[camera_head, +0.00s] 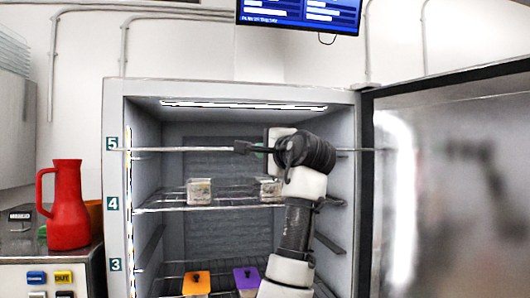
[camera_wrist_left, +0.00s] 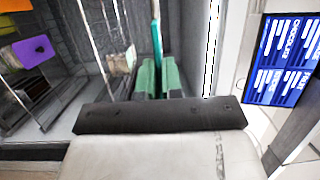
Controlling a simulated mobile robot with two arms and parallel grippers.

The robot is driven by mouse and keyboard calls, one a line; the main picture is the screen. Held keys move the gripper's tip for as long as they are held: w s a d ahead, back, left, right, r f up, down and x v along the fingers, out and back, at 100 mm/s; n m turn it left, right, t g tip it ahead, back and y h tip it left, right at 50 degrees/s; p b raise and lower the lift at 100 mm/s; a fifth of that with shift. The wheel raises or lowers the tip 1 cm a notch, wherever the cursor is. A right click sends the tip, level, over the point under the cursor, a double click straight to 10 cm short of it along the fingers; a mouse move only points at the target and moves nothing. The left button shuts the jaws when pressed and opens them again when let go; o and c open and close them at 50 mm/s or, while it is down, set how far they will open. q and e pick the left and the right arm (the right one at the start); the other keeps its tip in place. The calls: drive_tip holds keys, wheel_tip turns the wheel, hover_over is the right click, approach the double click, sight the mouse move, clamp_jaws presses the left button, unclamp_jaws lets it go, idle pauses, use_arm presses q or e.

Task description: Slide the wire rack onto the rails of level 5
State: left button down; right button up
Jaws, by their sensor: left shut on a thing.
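The wire rack (camera_head: 175,149) is seen edge-on in the head view as a thin bar, level with the label 5 of the freezer (camera_head: 114,190). Its left end overlaps the left front post, and its right end reaches the door side. My left gripper (camera_head: 258,149) is at the rack's near edge, around its middle. In the left wrist view its green fingers (camera_wrist_left: 157,78) are shut on a thin strip. The level 5 rails are hard to make out, and I cannot tell whether the rack rests on them. My right gripper is not in view.
The level 4 rack (camera_head: 225,203) holds clear containers (camera_head: 199,191). Below are an orange box (camera_head: 196,284) and a purple box (camera_head: 247,280). The open door (camera_head: 450,180) stands at the right. A red jug (camera_head: 68,205) stands on the left counter. Room above level 5 looks clear.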

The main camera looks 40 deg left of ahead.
use_arm(q)
drive_tip(key=shift+w+a+r, duration=0.2)
drive_tip(key=shift+w+a, duration=0.75)
drive_tip(key=shift+a, duration=0.2)
drive_tip(key=shift+w+a+r, duration=0.15)
drive_tip(key=shift+w+a, duration=0.75)
drive_tip(key=shift+a, duration=0.3)
drive_tip(key=shift+w+a+f, duration=0.25)
drive_tip(key=shift+w+a, duration=0.75)
drive_tip(key=shift+a, duration=0.1)
drive_tip(key=shift+w+a+f, duration=0.2)
drive_tip(key=shift+w+a, duration=0.8)
drive_tip(key=shift+a, duration=0.1)
drive_tip(key=shift+a+r, duration=0.1)
drive_tip(key=shift+a, duration=0.05)
